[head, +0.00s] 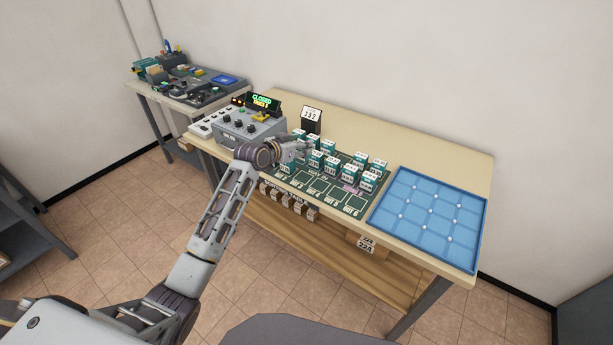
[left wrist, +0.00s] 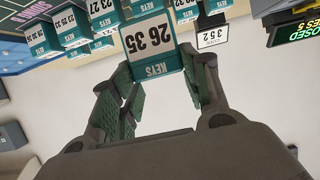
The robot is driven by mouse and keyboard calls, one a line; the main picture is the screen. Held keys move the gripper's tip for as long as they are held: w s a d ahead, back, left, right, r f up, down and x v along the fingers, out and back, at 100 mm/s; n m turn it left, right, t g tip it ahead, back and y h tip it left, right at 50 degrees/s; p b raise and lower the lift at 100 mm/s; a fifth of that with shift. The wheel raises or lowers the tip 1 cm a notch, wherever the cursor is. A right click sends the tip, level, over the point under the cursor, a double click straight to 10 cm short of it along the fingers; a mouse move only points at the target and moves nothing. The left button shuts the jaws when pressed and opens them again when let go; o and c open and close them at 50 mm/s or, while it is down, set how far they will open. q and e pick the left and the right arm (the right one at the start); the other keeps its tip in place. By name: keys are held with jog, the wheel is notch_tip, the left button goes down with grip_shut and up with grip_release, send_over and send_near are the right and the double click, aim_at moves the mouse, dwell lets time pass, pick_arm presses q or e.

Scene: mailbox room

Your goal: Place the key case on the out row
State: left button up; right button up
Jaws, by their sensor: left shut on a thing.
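My left gripper (head: 296,150) is over the back left part of the green mat (head: 336,186). In the left wrist view its fingers are closed around a green-and-white key case (left wrist: 150,40) marked 26 35 and KEYS. That case is hard to pick out in the head view, where the gripper covers it. The out row (head: 327,191) is a line of outlined squares along the mat's front edge. Its visible right squares look empty; my arm hides its left end. My right gripper is not in view.
Several other key cases (head: 368,181) stand on the mat behind the out row. A blue gridded tray (head: 428,215) lies at the right. A grey console (head: 250,128) with a CLOSED display (head: 262,101) and a number stand (head: 311,118) are at the left and back.

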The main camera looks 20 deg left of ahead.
pick_arm(q)
jog(key=shift+f, duration=2.9)
jog(key=shift+f, duration=1.9)
jog(key=shift+f, duration=0.15)
jog(key=o, duration=0.8)
jog(key=shift+r, duration=0.2)
jog(key=v, duration=1.2)
